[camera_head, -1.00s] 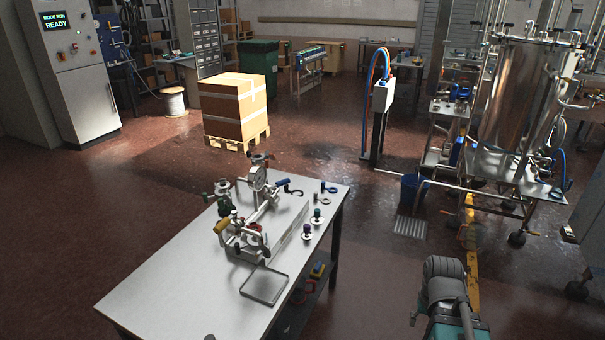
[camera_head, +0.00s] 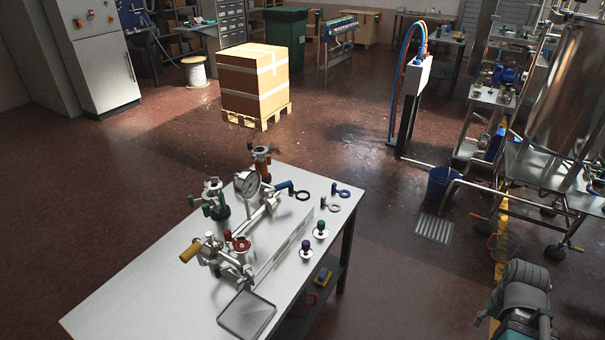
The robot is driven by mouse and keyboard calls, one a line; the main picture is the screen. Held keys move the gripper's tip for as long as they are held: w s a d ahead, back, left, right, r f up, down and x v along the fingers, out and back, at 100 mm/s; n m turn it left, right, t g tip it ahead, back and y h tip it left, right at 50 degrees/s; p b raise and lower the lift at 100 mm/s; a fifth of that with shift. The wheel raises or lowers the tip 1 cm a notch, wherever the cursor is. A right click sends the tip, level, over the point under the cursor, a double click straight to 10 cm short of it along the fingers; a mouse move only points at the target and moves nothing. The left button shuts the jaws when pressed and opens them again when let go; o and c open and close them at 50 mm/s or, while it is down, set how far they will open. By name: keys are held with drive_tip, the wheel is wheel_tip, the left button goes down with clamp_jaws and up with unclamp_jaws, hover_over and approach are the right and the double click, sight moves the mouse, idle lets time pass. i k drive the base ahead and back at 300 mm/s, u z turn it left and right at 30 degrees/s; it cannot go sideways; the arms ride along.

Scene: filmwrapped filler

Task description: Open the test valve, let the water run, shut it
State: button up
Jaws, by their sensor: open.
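A pipe assembly with several valves stands on the steel workbench (camera_head: 130,300). It has a round pressure gauge (camera_head: 248,185), a yellow lever handle (camera_head: 190,252), a blue handle (camera_head: 283,186), a red handwheel (camera_head: 239,244) and a green-handled valve (camera_head: 213,200). I cannot tell which one is the test valve, or whether any is open. No running water can be made out. A shallow tray (camera_head: 272,322) lies at the near end of the assembly. Part of my arm shows at the bottom right, apart from the bench. My gripper is not in view.
A boxed pallet (camera_head: 257,115) stands behind. A blue bucket (camera_head: 440,182) and floor drain (camera_head: 433,228) are right. Floor left of the bench is clear.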

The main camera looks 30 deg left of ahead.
sight(282, 187)
drive_tip(key=u, duration=0.25)
drive_tip(key=i, duration=0.95)
drive_tip(key=u, duration=0.55)
